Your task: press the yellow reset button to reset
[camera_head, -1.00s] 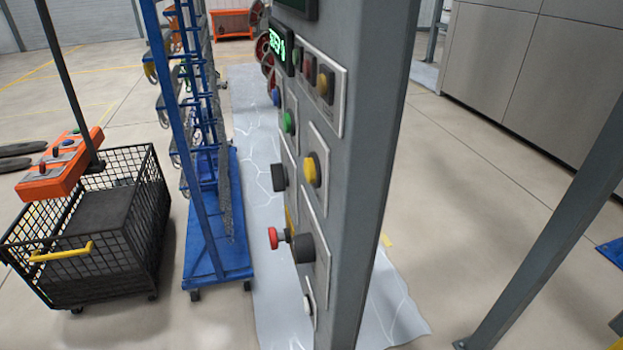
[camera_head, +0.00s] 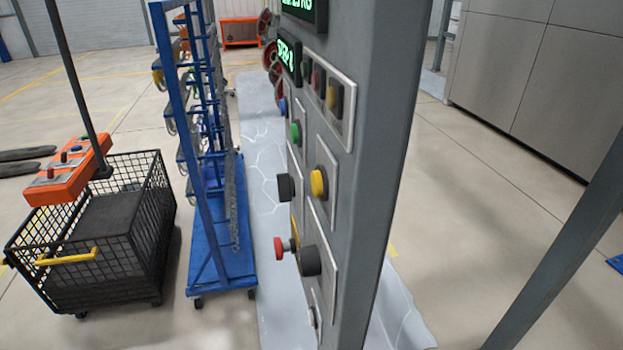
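A yellow button (camera_head: 319,183) with a dark collar sits on a light plate on the side of a grey control column (camera_head: 376,150). Which of the two is the reset button I cannot tell from any label. A black knob (camera_head: 286,187), a green button (camera_head: 295,131), a blue button (camera_head: 283,106) and a red mushroom button (camera_head: 281,247) are on the same column. Neither of my grippers is in view.
An orange pendant box (camera_head: 68,172) hangs over a black wire cart (camera_head: 150,235) at the left. A blue wheeled rack (camera_head: 222,265) stands behind the column. A slanted grey post (camera_head: 560,235) is at the right. Open floor lies between column and post.

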